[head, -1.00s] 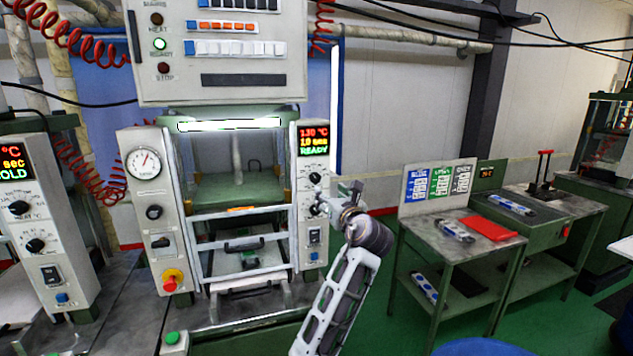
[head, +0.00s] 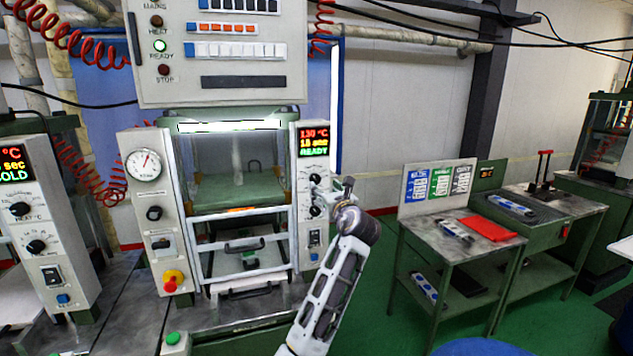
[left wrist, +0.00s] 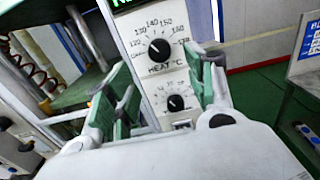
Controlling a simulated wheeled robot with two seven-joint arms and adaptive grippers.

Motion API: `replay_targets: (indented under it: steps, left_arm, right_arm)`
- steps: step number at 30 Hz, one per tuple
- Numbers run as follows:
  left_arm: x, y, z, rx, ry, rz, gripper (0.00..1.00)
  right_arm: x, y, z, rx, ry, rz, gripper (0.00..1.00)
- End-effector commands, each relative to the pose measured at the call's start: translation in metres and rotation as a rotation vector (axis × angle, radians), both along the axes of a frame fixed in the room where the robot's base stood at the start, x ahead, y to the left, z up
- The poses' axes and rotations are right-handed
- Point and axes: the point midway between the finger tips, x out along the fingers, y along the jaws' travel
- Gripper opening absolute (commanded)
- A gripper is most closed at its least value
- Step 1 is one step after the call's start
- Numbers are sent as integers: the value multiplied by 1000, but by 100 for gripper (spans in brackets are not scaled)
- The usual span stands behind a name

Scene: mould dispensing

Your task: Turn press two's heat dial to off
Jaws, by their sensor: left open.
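The middle press (head: 237,200) has a right-hand panel (head: 314,265) with a display (head: 313,141) that reads 130 °C and READY. The heat dial (head: 315,179) is the upper black knob below the display; a second dial (head: 315,211) sits beneath it. In the left wrist view the heat dial (left wrist: 159,50) has a HEAT °C scale around it, and the lower dial (left wrist: 176,103) shows below. My left gripper (head: 346,188) is open and empty, just right of the panel. In the wrist view its green-padded fingers (left wrist: 158,78) flank the dials, apart from both.
Another press panel (head: 38,235) with a COLD display stands at far left. A control box (head: 222,50) hangs above the middle press. A bench (head: 455,245) with a red pad (head: 488,228) stands to the right. Green floor lies free between.

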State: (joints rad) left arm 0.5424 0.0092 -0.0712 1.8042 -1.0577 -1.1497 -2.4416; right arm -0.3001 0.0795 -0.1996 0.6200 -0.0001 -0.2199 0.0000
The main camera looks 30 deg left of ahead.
Motion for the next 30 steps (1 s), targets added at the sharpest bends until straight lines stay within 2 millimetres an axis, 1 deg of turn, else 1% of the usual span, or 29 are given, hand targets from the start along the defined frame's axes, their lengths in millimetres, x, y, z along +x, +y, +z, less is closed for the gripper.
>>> replay_targets:
  steps: [1, 6, 18, 24, 30]
  left_arm:
    - [5, 6, 1, -1, 1, 1, 55]
    - [19, 22, 1, 0, 1, 2, 55]
    - [48, 57, 1, -1, 1, 1, 55]
    - [57, 66, 0, 0, 1, 0, 55]
    - [60, 70, 0, -1, 1, 0, 55]
  right_arm:
    - [0, 0, 2, 0, 0, 0, 40]
    - [0, 1, 5, 1, -1, 0, 40]
    - [1, 1, 11, 1, -1, 0, 40]
    - [1, 1, 12, 1, -1, 1, 40]
    - [1, 1, 13, 1, -1, 0, 40]
